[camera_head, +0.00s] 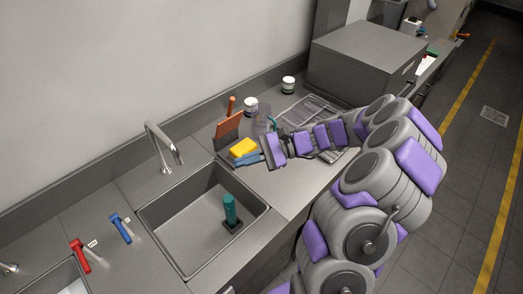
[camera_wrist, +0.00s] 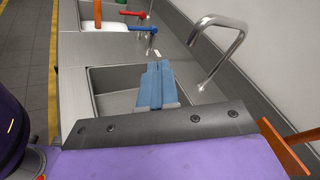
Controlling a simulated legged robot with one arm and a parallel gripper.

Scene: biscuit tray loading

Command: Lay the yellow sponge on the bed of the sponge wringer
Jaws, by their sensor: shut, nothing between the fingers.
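The yellow sponge (camera_head: 243,148) shows in the head view near the back right corner of the sink, right by my fingertips. What it rests on is hidden, and I cannot tell whether my fingers touch it. The wrist view does not show the sponge. My gripper (camera_head: 250,159) has blue fingers, which also show in the wrist view (camera_wrist: 157,72), closed together with nothing between them and pointing over the sink. I cannot make out the sponge wringer or its bed for sure; the arm and gripper cover part of the counter there.
The sink (camera_head: 183,237) holds a teal upright cylinder (camera_head: 230,208) on a dark base. A tap (camera_head: 162,143) stands behind it. An orange-brown board (camera_head: 228,128) stands close to my gripper. White-lidded jars (camera_head: 251,106), a clear vessel (camera_head: 262,124) and a wire rack (camera_head: 311,110) stand farther right.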

